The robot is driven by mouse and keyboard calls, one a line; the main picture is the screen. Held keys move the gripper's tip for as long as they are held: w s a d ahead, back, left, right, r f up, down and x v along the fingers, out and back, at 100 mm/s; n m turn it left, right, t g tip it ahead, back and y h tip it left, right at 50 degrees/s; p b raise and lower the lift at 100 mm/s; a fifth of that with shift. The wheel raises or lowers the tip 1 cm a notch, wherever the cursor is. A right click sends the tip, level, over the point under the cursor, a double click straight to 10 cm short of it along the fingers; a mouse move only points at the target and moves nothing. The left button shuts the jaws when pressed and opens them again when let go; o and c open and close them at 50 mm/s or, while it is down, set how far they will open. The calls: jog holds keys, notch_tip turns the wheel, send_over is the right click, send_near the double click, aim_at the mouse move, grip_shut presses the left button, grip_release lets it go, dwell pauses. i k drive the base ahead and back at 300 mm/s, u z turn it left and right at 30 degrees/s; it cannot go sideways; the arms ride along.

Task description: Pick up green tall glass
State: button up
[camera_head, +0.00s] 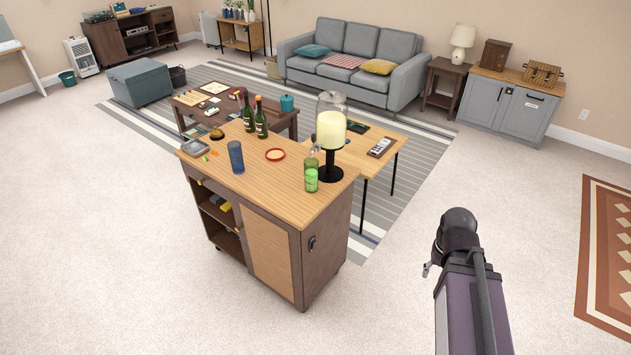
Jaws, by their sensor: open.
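The green tall glass (311,180) stands upright near the front right edge of the wooden top of the bar cart (255,196). It is see-through green, and a lighter band shows near its upper part. Only a part of my arm shows at the lower right, apart from the cart, over open floor. My gripper is not in view.
A blue tumbler (236,157), two dark bottles (260,120), a red-rimmed dish (275,155) and a metal tray (194,147) share the cart top. A table (385,165) stands behind the cart. The carpet right of the cart is clear.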

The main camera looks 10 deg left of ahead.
aim_at(310, 164)
jog(key=u, duration=0.05)
jog(key=i, duration=1)
jog(key=z, duration=0.05)
